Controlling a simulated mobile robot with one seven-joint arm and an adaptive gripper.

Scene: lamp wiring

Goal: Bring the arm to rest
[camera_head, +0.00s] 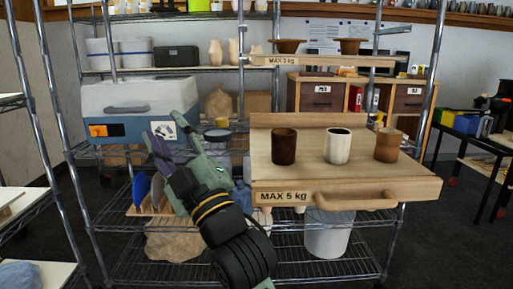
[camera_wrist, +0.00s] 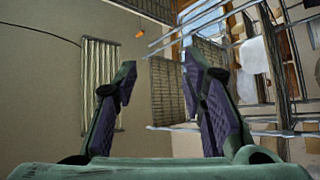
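My gripper (camera_head: 166,135) is raised at the end of my green and black arm, in front of the blue and white box on the rack in the head view. Its fingers point up and to the left. In the wrist view my gripper (camera_wrist: 160,88) has its two fingers well apart, with nothing between them. Whether the fingers touch the box cannot be told from the head view, but the wrist view shows open space between and beyond them.
A wooden board (camera_head: 350,178) marked "MAX 5 kg" stands right of my arm. It carries a dark cup (camera_head: 284,146), a white cup (camera_head: 338,146) and a brown cup (camera_head: 388,145). Wire rack posts and shelves surround my arm. The blue and white box (camera_head: 125,97) is behind my gripper.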

